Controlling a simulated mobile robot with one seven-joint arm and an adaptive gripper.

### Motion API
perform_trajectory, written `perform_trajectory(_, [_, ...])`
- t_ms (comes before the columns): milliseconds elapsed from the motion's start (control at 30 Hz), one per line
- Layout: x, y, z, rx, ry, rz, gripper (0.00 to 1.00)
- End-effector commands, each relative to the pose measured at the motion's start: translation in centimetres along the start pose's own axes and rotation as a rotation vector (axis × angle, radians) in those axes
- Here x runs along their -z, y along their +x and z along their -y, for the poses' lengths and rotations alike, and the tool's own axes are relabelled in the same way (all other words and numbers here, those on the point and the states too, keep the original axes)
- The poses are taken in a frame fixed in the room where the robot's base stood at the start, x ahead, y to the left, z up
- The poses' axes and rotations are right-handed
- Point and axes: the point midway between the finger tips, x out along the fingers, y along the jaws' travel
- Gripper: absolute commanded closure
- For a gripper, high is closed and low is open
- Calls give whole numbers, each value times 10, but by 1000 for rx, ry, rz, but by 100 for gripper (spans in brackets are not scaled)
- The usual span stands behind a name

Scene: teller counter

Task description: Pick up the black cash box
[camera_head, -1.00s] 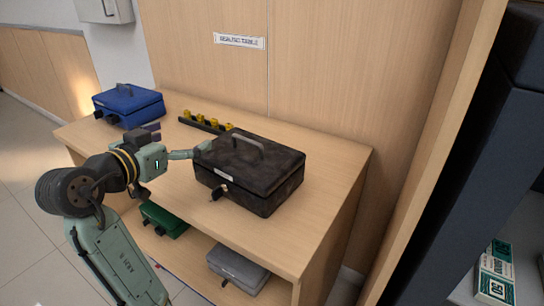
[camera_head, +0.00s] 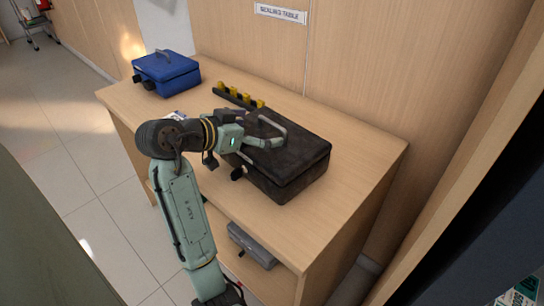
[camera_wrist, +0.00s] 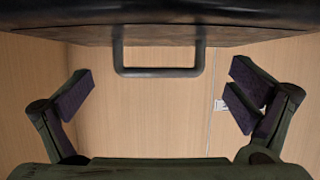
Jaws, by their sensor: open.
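The black cash box (camera_head: 295,160) sits closed on the upper top of the wooden table, with a raised handle (camera_head: 274,124) on its lid. In the wrist view, the dark box (camera_wrist: 250,24) fills the top edge, and its handle (camera_wrist: 158,72) hangs down in the picture between my spread fingers. My gripper (camera_wrist: 160,95) is open, and its dark pads are well apart from the handle on both sides. In the head view, my gripper (camera_head: 262,140) is over the left part of the lid, beside the handle. My arm hides the box's left front part.
A blue cash box (camera_head: 166,74) stands at the table's far left. A dark rack with yellow pieces (camera_head: 240,97) lies behind my wrist. A grey box (camera_head: 252,246) is on the shelf below. Clear tabletop (camera_head: 350,160) lies right of the black box, with a wooden wall behind.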

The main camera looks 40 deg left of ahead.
Motion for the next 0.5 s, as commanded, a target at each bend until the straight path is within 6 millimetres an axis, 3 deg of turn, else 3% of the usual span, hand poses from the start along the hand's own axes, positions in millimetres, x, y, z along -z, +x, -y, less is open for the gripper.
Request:
perform_trajectory(200, [2,27,-1,-1,-2,1,0])
perform_trajectory(500, [1,31,-1,0,0,0,1])
